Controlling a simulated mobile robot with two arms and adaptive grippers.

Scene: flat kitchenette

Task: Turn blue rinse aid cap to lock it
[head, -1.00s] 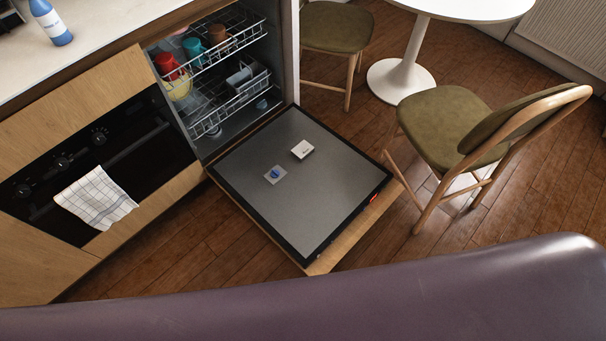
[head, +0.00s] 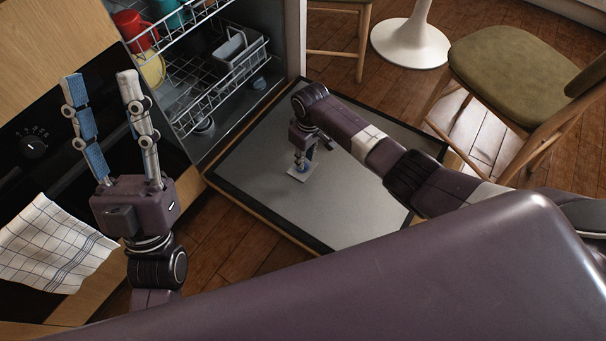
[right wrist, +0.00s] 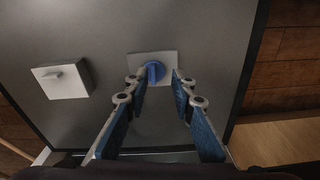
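The blue rinse aid cap (right wrist: 155,71) sits in a pale square plate (right wrist: 171,59) on the inner face of the open dishwasher door (head: 350,222). My right gripper (right wrist: 157,76) is open, with its fingertips on either side of the cap in the right wrist view; I cannot tell whether they touch it. In the head view, my right gripper (head: 302,160) points down over the plate (head: 299,173) and mostly hides the cap. My left gripper (head: 99,83) is open and empty, pointing up in front of the oven.
A white detergent dispenser box (right wrist: 62,80) is on the door beside the plate. Dish racks (head: 217,81) with cups stand inside the dishwasher. A checked towel (head: 48,244) hangs at the oven. A green chair (head: 512,80) stands right of the door.

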